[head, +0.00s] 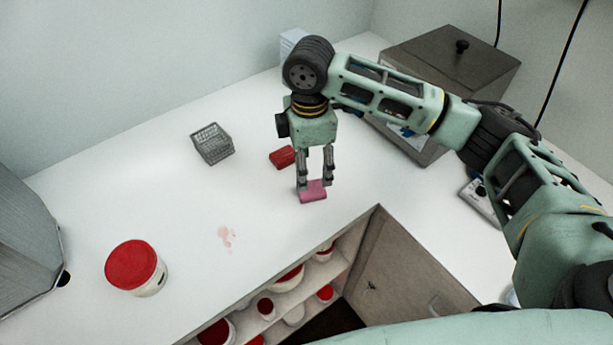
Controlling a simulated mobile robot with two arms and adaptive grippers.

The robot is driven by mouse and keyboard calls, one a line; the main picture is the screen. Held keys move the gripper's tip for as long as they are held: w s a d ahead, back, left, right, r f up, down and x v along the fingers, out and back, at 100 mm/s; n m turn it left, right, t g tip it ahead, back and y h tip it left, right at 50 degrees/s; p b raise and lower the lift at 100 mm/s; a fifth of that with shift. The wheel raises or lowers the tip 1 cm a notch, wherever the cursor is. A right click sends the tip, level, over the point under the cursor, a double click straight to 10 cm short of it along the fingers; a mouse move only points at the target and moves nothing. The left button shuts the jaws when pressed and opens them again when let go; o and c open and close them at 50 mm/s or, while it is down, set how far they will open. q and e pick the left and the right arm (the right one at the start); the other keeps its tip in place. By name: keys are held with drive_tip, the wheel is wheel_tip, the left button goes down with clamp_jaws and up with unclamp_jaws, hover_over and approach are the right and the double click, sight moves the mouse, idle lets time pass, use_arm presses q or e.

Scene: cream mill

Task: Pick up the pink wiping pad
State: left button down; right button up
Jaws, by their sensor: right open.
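The pink wiping pad (313,193) lies on the white counter near its front edge, a small flat block. My right gripper (314,184) points straight down over the pad, with one finger at each end of it. The jaws are open, and the fingertips are low, close to the pad's ends; I cannot tell if they touch it. My left gripper is not in view.
A red object (283,157) lies just behind my right gripper. A wire basket (212,144), a red-lidded tub (136,267) and a pinkish stain (226,237) are to the left. A dark box (450,62) stands at the back right. Open shelves (345,250) hold tubs below.

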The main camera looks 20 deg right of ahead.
sight(309, 188)
drive_tip(key=shift+s+f, duration=0.55)
drive_tip(key=shift+s, duration=0.35)
wheel_tip(309, 188, down, 2)
drive_tip(key=shift+w+f+p, duration=0.1)
drive_tip(key=shift+f+p, duration=0.15)
drive_tip(key=shift+p, duration=0.6)
drive_tip(key=shift+w+f, duration=0.15)
drive_tip(key=shift+f, duration=0.5)
drive_tip(key=shift+w+f, duration=0.15)
drive_tip(key=shift+f, duration=0.6)
drive_tip(key=shift+a, duration=0.1)
drive_tip(key=c, duration=0.7)
drive_tip(key=shift+c, duration=1.4)
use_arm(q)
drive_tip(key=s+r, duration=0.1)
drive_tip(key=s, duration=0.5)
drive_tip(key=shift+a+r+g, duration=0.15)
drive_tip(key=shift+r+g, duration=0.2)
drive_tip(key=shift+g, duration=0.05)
